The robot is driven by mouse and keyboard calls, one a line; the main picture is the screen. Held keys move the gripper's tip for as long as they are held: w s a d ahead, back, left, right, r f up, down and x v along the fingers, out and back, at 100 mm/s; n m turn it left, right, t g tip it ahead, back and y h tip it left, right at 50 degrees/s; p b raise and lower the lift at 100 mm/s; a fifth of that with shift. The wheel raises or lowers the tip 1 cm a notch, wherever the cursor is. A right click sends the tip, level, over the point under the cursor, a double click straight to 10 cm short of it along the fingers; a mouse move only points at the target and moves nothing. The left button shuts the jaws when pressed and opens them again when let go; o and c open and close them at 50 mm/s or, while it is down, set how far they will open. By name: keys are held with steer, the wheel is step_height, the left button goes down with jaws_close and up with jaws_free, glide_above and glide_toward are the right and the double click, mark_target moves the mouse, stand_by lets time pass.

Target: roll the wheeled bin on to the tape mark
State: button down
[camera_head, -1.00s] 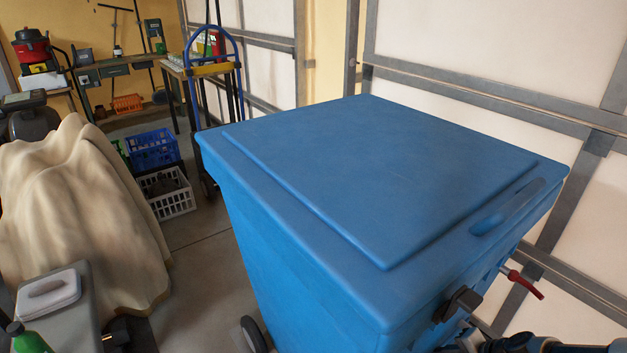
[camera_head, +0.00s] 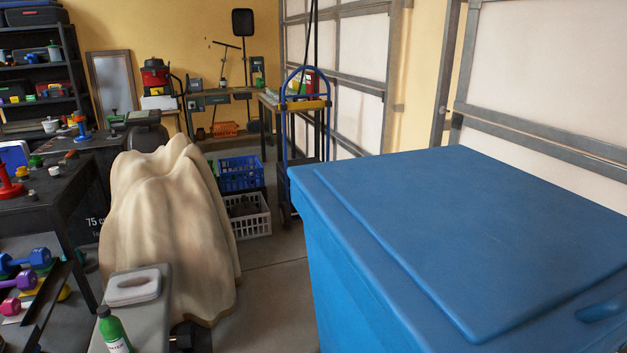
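The blue wheeled bin (camera_head: 455,235) stands large and close at the right in the head view, upright, with its flat lid shut. A recessed handle (camera_head: 602,311) shows on its near right edge. Its lower body and wheels are cut off by the bottom of the picture. My gripper is outside the view, so I cannot see whether it touches the bin. No tape mark shows on the visible floor.
A cloth-draped object (camera_head: 165,225) stands left of the bin, with a narrow strip of bare floor (camera_head: 272,285) between. Behind are a blue crate (camera_head: 240,174), a white crate (camera_head: 248,214) and a blue hand truck (camera_head: 305,130). A dumbbell rack (camera_head: 45,305) is at near left.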

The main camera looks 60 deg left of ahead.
steer(key=c, duration=1.5)
jaws_free()
steer(key=shift+c, duration=0.2)
steer(key=shift+d+r, duration=0.1)
steer(key=shift+r, duration=0.15)
steer(key=p+v, duration=0.4)
steer(key=v, duration=0.3)
steer(key=shift+d+r, duration=0.2)
steer(key=shift+r, duration=0.15)
